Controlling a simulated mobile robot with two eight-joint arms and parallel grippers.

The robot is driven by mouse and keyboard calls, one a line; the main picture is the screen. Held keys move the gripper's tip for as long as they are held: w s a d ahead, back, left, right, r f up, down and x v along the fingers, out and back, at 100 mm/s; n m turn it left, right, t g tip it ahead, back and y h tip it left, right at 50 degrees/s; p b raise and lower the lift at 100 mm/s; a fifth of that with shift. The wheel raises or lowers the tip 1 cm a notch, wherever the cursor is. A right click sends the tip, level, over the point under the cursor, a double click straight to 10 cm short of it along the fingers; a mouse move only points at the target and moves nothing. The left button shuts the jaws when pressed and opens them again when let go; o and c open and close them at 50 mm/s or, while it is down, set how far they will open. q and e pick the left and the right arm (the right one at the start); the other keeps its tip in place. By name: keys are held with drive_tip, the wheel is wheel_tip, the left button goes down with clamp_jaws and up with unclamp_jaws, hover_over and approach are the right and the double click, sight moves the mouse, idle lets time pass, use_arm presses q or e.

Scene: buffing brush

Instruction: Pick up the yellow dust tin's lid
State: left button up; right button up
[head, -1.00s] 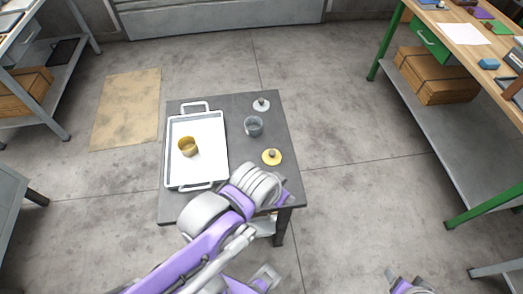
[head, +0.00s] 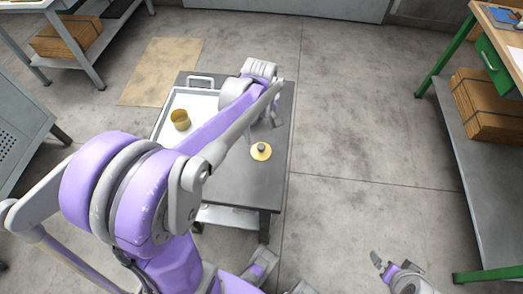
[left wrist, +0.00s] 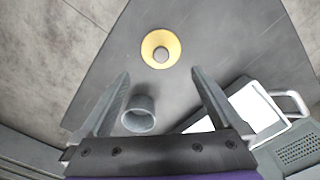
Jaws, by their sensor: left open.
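The yellow dust tin's lid (head: 261,152), a yellow disc with a grey knob, lies on the dark table (head: 235,180). In the left wrist view the lid (left wrist: 161,48) is just beyond the fingertips, roughly centred between them. My left gripper (left wrist: 160,74) is open and empty above the table. In the head view it is partly hidden by its own arm. The yellow tin (head: 180,120) stands open on the white tray (head: 158,128). My right gripper (head: 386,266) is at the lower right, away from the table; its jaw opening is unclear.
A grey cup-like tin (left wrist: 138,114) stands on the table near the left finger in the wrist view; my arm hides it in the head view. The tray shows at right there (left wrist: 262,112). A green-legged workbench (head: 455,60) stands at the right. Floor between is clear.

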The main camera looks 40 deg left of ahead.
sight(261, 146)
use_arm(q)
wheel_tip(261, 146, down, 3)
drive_tip(key=shift+r, duration=0.1)
drive_tip(key=f, duration=0.5)
drive_tip(key=shift+s+d+b, duration=0.2)
drive_tip(key=shift+d+b, duration=0.15)
drive_tip(key=shift+b, duration=0.05)
drive_tip(key=c, duration=1.1)
